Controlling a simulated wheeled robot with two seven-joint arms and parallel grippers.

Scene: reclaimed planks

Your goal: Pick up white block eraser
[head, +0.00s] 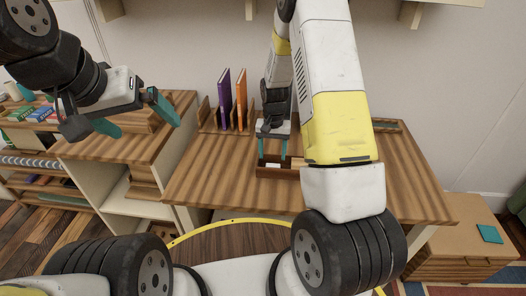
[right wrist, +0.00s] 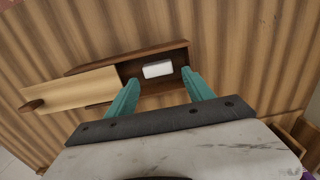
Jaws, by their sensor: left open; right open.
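A white block eraser (right wrist: 157,69) lies inside a narrow wooden box (right wrist: 182,58), in the uncovered right part, in the right wrist view. A pale wooden lid (right wrist: 75,91) with a dark knob covers the box's left part. In the head view the box (head: 276,173) is on the wooden desk; I cannot clearly make out the eraser there. My right gripper (right wrist: 160,77) is open above the box, its teal fingers on either side of the eraser, apparently not touching it. It points down in the head view (head: 272,158). My left gripper (head: 149,128) is open and empty at the left.
Purple and orange books (head: 232,100) stand in a wooden rack at the back of the desk (head: 210,177). A lower cabinet at right bears a teal item (head: 489,233). A shelf at left holds several coloured things (head: 30,112). The desk's front left is clear.

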